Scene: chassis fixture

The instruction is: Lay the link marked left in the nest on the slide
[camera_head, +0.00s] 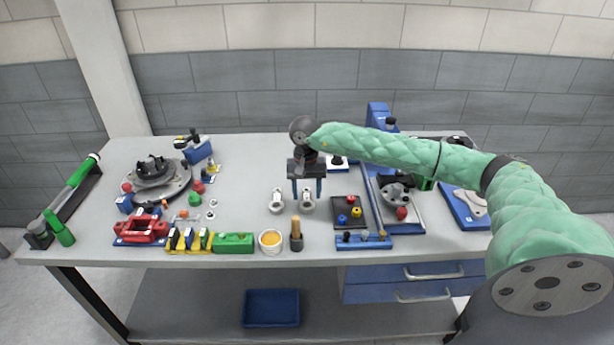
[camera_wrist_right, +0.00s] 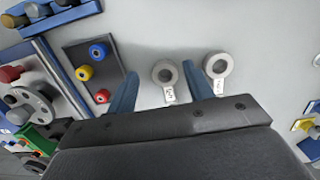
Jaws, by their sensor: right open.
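Two pale metal links with ring ends and white tags lie side by side on the grey table: one (camera_head: 308,202) on the right and one (camera_head: 277,202) on the left in the head view. The tags are too small to read surely. My right gripper (camera_head: 306,188) is open and empty above the right-hand link. In the right wrist view, that link (camera_wrist_right: 165,73) shows between the fingers, and the other link (camera_wrist_right: 218,66) lies beside one finger. A blue-based fixture (camera_head: 414,222) with grey parts and a red knob stands to the right; I cannot clearly make out a nest.
A dark tray (camera_head: 338,219) with red, yellow and blue pieces lies between the links and the fixture. A round turntable (camera_head: 156,178) stands left. The table's back middle is clear.

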